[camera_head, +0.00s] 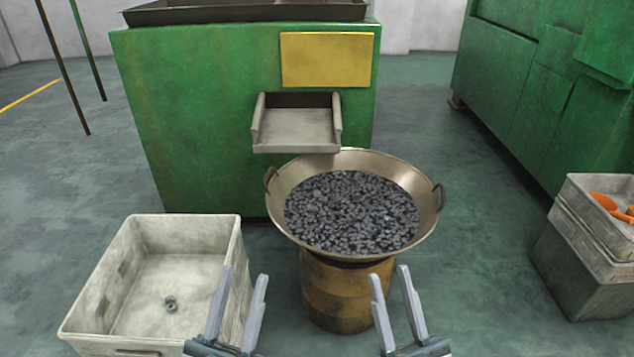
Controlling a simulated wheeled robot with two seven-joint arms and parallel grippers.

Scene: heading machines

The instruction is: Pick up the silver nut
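A small grey, silver-looking nut (170,303) lies on the floor of the white crate (228,268) at the lower left; a smaller piece seems to lie against it. My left gripper (243,275) is open and empty, its fingers overlapping the crate's right wall in the picture, to the right of the nut. My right gripper (390,275) is open and empty, in front of the rusty drum. Many dark small metal pieces (350,212) fill a wide metal pan (284,182) in the middle.
The pan stands on a rusty drum (342,295) below the tray (297,140) of a green machine (200,130). Another green machine (540,80) stands at the right. Stacked bins (590,245) with an orange item (604,201) stand at the right edge. Floor between them is clear.

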